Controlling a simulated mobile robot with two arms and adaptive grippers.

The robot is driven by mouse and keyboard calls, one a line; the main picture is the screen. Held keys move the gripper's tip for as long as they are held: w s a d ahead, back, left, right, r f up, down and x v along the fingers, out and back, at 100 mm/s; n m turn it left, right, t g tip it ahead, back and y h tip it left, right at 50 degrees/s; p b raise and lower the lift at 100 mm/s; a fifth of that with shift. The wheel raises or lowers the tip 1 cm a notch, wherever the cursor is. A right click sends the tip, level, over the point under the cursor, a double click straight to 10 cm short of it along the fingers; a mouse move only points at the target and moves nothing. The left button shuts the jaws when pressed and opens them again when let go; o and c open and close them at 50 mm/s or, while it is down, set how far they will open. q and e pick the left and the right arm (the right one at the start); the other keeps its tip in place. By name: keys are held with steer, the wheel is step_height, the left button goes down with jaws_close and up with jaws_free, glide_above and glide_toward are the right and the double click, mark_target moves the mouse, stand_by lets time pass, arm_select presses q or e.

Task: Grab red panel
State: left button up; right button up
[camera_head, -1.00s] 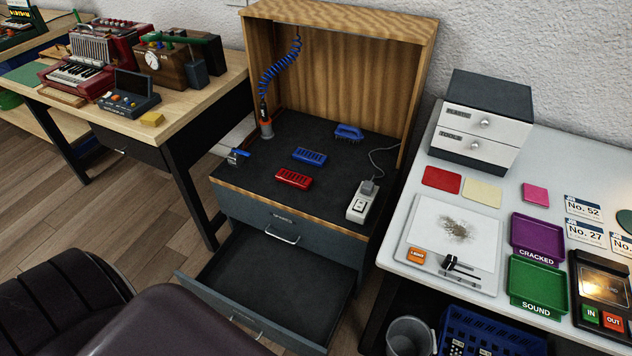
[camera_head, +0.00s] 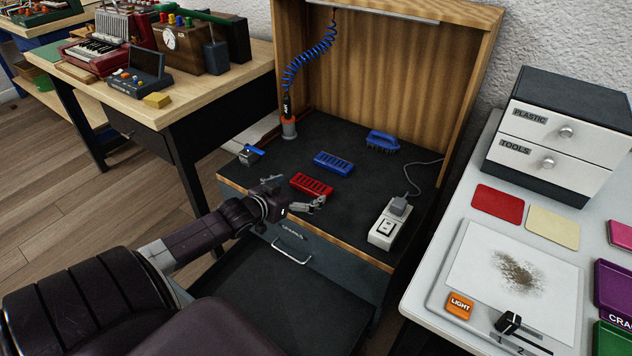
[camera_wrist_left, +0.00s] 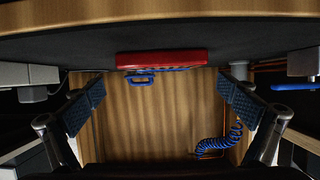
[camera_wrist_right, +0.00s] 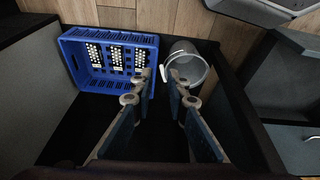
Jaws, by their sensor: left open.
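The red panel (camera_head: 311,186), a slotted red block, lies flat on the dark worktop of the wooden-backed bench, near its front edge. In the left wrist view, which looks upside down, the red panel (camera_wrist_left: 162,59) shows at top centre. My left gripper (camera_head: 298,198) is at the bench's front edge, just in front of the panel. It is open and empty, with its fingers (camera_wrist_left: 160,100) wide apart and no visible contact with the panel. My right gripper (camera_wrist_right: 160,78) shows only in the right wrist view, its fingers apart with nothing between them.
A blue slotted panel (camera_head: 333,163) lies behind the red one. A blue brush (camera_head: 383,141), a socket box (camera_head: 390,225) and a coiled-cord tool (camera_head: 288,118) are also on the worktop. An open drawer (camera_head: 285,290) juts out below. A blue crate (camera_wrist_right: 72,48) and bucket (camera_wrist_right: 187,68) are below my right gripper.

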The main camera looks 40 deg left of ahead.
mark_target(312, 183)
arm_select(q)
steer(key=shift+w+a+f, duration=0.1)
steer(key=shift+w, duration=0.2)
steer(key=shift+b+x, duration=0.55)
steer(key=shift+x, duration=0.2)
steer(key=shift+b+x, duration=0.95)
steer(key=shift+x, duration=1.15)
steer(key=shift+a+f, duration=0.1)
arm_select(e)
steer(key=shift+s+d+r, duration=0.1)
steer(key=shift+s+r, duration=0.25)
steer(key=shift+r, duration=0.2)
steer(key=shift+s+r, duration=0.3)
steer(key=shift+r, duration=0.2)
arm_select(q)
steer(key=c, duration=1)
steer(key=shift+c, duration=0.2)
